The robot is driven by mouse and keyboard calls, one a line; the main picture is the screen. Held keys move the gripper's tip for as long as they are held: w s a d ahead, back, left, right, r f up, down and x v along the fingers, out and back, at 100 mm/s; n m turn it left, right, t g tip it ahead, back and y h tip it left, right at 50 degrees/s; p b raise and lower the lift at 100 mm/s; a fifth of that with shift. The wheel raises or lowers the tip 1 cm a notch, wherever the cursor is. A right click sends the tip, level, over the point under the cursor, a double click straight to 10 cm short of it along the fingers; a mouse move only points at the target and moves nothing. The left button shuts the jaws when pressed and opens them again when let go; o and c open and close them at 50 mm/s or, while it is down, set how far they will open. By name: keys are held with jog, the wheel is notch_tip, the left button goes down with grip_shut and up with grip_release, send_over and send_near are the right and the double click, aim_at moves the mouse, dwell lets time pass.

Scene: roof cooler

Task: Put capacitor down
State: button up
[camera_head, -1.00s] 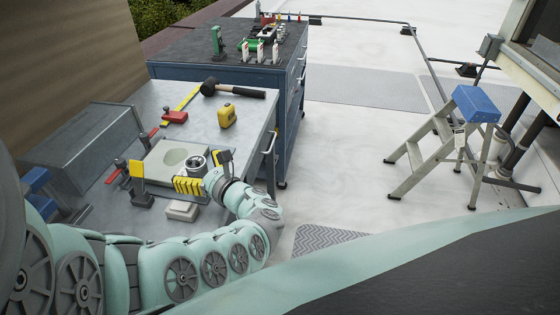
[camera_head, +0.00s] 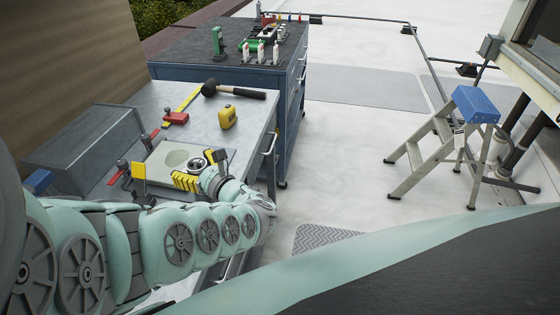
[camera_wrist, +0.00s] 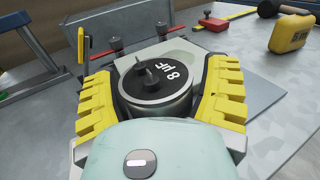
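The capacitor (camera_wrist: 155,85) is a short silver can with a black top marked "8 µF" and dark terminals. It is upright between the yellow ribbed fingers of my gripper (camera_wrist: 160,95), which close on its two sides. In the head view the capacitor (camera_head: 196,165) and my gripper (camera_head: 195,176) are over the near right part of a pale plate (camera_head: 160,160) with a round greenish patch. The capacitor's underside is hidden, so I cannot tell whether it touches the plate.
Red-handled clamps (camera_head: 121,170) and a yellow flag (camera_head: 138,170) stand left of the plate. A red block (camera_head: 176,118), a yellow box (camera_head: 227,117) and a mallet (camera_head: 230,90) lie farther back on the grey bench (camera_head: 150,103). Bare bench lies between them and the plate.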

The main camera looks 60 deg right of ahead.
grip_shut()
dwell(0.4)
jog(key=shift+s+r, duration=0.1)
jog(key=shift+r, duration=0.15)
dwell(0.4)
